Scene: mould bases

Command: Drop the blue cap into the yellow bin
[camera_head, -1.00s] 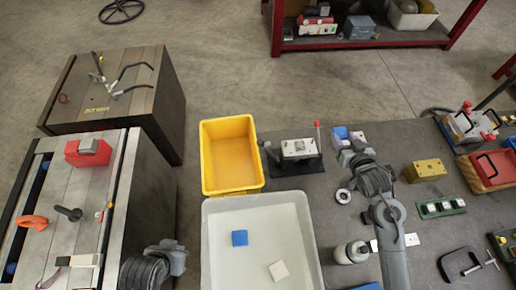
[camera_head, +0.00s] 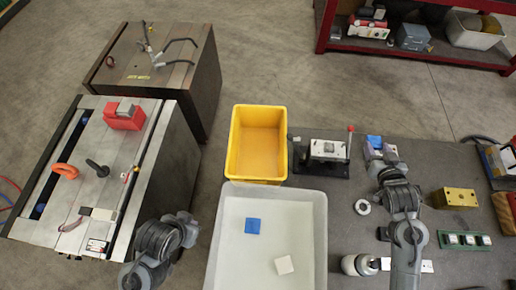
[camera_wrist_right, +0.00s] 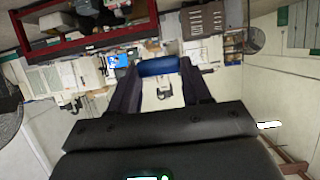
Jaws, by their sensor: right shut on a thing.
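The yellow bin (camera_head: 257,143) stands empty at the middle of the head view. The blue cap (camera_wrist_right: 158,66) is between the fingertips of my right gripper (camera_wrist_right: 160,72), which is shut on it. In the head view my right gripper (camera_head: 384,165) is over the table, right of the bin and of a grey fixture. A blue-topped item (camera_head: 375,142) shows just beyond its fingers; I cannot tell there whether it is the cap. My left gripper (camera_head: 187,228) is at the lower left, apart from the bin; its fingers are not clear.
The grey fixture (camera_head: 328,150) with a red-knobbed lever stands between bin and right gripper. A ring (camera_head: 362,207), yellow block (camera_head: 455,197) and bottle (camera_head: 358,265) lie nearby.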

